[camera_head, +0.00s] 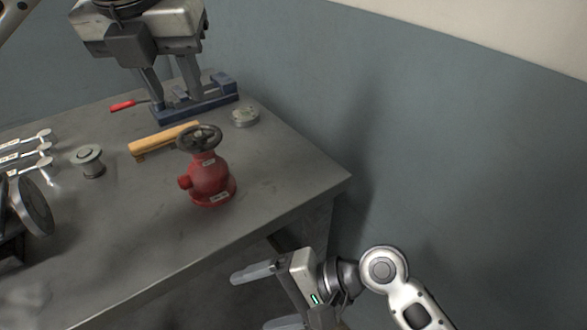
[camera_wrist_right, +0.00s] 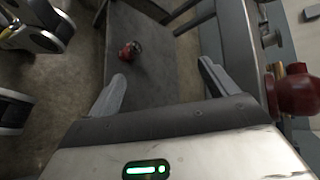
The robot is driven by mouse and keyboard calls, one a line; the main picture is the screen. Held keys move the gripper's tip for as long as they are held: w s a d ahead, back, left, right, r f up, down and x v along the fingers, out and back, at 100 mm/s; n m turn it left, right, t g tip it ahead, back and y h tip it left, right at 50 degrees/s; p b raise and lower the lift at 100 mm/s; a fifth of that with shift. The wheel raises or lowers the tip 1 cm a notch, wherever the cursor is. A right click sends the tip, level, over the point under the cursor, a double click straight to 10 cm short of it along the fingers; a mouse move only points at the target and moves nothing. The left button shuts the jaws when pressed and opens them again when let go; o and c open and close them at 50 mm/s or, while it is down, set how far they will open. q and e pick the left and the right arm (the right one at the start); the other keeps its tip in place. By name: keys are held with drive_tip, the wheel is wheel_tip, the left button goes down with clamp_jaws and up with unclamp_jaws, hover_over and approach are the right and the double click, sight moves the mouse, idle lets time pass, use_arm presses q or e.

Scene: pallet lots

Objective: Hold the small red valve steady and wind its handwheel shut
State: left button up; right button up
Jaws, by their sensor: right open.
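The red valve (camera_head: 210,180) stands upright on the grey workbench, with a dark handwheel (camera_head: 199,138) on top and a side outlet facing left. In the right wrist view a red body (camera_wrist_right: 297,93), which looks like the same valve, is cut off by the right edge. My right gripper (camera_head: 252,300) is open and empty, off the bench's front edge, below and right of the valve. Its fingers (camera_wrist_right: 160,71) show apart in the wrist view.
A blue vise (camera_head: 195,108), a round metal disc (camera_head: 245,117), a grey spool (camera_head: 90,161) and several spanners (camera_head: 30,150) are also on the workbench (camera_head: 285,165). The bench right of the valve is clear.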

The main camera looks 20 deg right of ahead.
wheel_tip(320, 180, up, 5)
drive_tip(key=s+g+y, duration=0.1)
drive_tip(key=g+y, duration=0.1)
drive_tip(key=g, duration=0.1)
drive_tip(key=m+t+y, duration=0.3)
drive_tip(key=m+t, duration=0.2)
drive_tip(key=m, duration=0.7)
approach(198, 161)
drive_tip(key=s+d+r, duration=0.2)
drive_tip(key=s+d, duration=0.1)
drive_tip(key=s, duration=0.2)
drive_tip(key=w+f+m+t, duration=0.1)
drive_tip(key=w+d+f+m+t, duration=0.1)
drive_tip(key=m, duration=0.1)
drive_tip(key=shift+w+d+f+t+h, duration=0.1)
drive_tip(key=shift+f+t+h, duration=0.25)
drive_tip(key=shift+t+h, duration=0.05)
drive_tip(key=shift+w+f, duration=0.2)
drive_tip(key=shift+f, duration=0.3)
drive_tip(key=x, duration=1.6)
drive_tip(key=shift+w+f, duration=0.15)
drive_tip(key=shift+d, duration=0.1)
